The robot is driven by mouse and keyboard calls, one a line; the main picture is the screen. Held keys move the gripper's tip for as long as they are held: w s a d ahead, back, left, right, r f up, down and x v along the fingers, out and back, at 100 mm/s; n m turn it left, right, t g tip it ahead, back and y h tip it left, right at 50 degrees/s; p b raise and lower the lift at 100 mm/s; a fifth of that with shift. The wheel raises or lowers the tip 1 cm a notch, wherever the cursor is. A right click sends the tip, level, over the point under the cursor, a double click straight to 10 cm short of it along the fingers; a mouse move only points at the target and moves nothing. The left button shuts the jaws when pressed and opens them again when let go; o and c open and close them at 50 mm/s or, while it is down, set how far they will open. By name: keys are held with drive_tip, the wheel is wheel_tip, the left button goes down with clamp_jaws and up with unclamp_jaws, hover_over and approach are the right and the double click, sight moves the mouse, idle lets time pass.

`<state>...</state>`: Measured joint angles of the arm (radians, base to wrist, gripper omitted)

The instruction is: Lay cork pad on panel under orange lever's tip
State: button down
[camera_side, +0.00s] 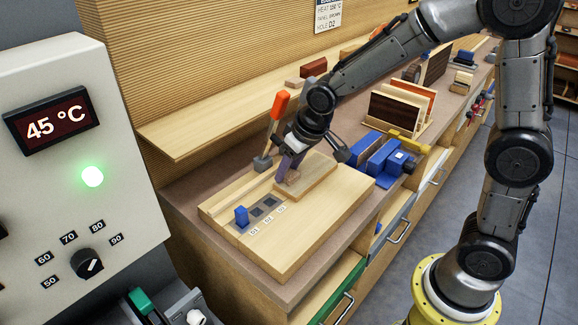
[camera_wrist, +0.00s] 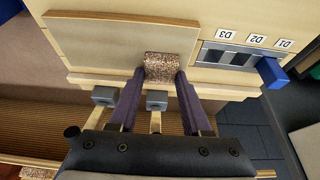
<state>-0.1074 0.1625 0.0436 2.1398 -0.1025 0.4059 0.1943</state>
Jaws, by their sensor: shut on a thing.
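The cork pad (camera_wrist: 165,64) is a small speckled brown piece between the two purple fingers of my gripper (camera_wrist: 162,78) in the wrist view. My gripper is shut on it. In the side view, my gripper (camera_side: 290,168) points down at the left end of the pale wooden panel (camera_side: 318,176). In the wrist view the pad overlaps the edge of the panel (camera_wrist: 110,38); I cannot tell whether it touches it. The orange lever (camera_side: 279,106) stands raised just left of my gripper. A grey block (camera_wrist: 157,100) shows between my fingers, and another beside them.
A blue peg (camera_side: 241,216) stands in a row of slots marked D1 to D3 on the wooden base board (camera_side: 300,250). Blue vise-like blocks (camera_side: 378,152) stand right of the board. The control box (camera_side: 60,180) reads 45 °C. The board's front is clear.

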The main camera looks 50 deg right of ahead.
drive_tip(key=shift+c, duration=1.8)
unclamp_jaws()
drive_tip(key=shift+f, duration=0.1)
drive_tip(key=shift+r, duration=0.25)
drive_tip(key=v, duration=1.2)
drive_tip(key=s+d, duration=0.1)
drive_tip(key=s, duration=0.8)
drive_tip(key=s+d+f+t, duration=0.1)
drive_tip(key=s+d, duration=0.1)
drive_tip(key=s, duration=0.8)
drive_tip(key=shift+s+d+f, duration=0.15)
drive_tip(key=shift+s+d, duration=0.1)
